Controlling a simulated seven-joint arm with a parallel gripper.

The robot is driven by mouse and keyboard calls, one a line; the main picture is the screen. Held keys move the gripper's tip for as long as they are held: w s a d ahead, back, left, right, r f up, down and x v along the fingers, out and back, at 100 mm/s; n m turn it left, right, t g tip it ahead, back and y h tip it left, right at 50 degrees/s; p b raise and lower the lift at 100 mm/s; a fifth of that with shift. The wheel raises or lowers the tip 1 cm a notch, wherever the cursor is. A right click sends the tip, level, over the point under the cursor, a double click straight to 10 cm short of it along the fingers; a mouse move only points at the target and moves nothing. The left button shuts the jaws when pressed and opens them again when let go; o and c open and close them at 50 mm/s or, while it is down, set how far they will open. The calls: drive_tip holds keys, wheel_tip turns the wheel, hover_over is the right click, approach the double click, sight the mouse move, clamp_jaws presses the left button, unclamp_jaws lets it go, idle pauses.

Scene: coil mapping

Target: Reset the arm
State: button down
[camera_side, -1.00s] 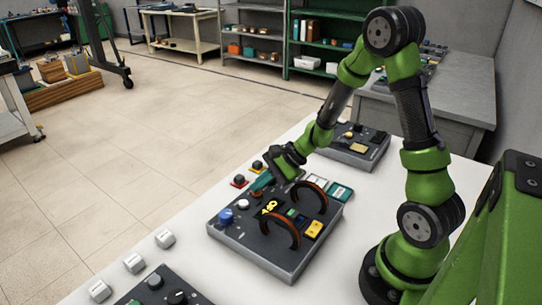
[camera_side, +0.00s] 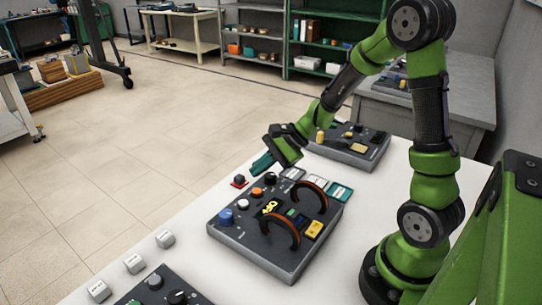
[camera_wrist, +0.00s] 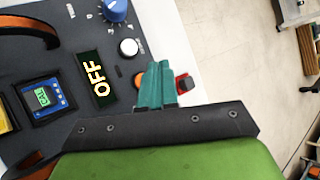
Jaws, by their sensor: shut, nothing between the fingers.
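My green arm's gripper (camera_side: 262,163) hangs above the far edge of the grey control panel (camera_side: 262,245), apart from it. Its teal fingers are shut with nothing between them; they also show in the wrist view (camera_wrist: 156,87). The panel carries a blue knob (camera_side: 226,216), a white button (camera_side: 243,204), an orange button (camera_side: 257,193), a black knob (camera_side: 270,179) and two brown arched handles (camera_side: 281,229). Its small display reads OFF in yellow (camera_wrist: 97,79). In the wrist view the fingers partly cover the orange button (camera_wrist: 139,80).
A red-based block (camera_side: 239,181) sits on the white table just beyond the panel. Several small white blocks (camera_side: 134,263) lie along the table's left edge. Another panel (camera_side: 352,145) stands at the back and one (camera_side: 160,292) at the front. The right side of the white table has free room.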

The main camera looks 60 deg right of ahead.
drive_tip(key=shift+r, duration=0.8)
drive_tip(key=s+a+r+n+h, duration=0.2)
drive_tip(key=s+a+r+n, duration=0.1)
drive_tip(key=s+r+n, duration=0.3)
drive_tip(key=s+a+r+n+h, duration=0.2)
drive_tip(key=s+a+r+n, duration=0.1)
drive_tip(key=s+r+n, duration=0.3)
drive_tip(key=shift+s+a+r+n, duration=0.35)
drive_tip(key=shift+s+n, duration=0.95)
drive_tip(key=shift+s, duration=0.5)
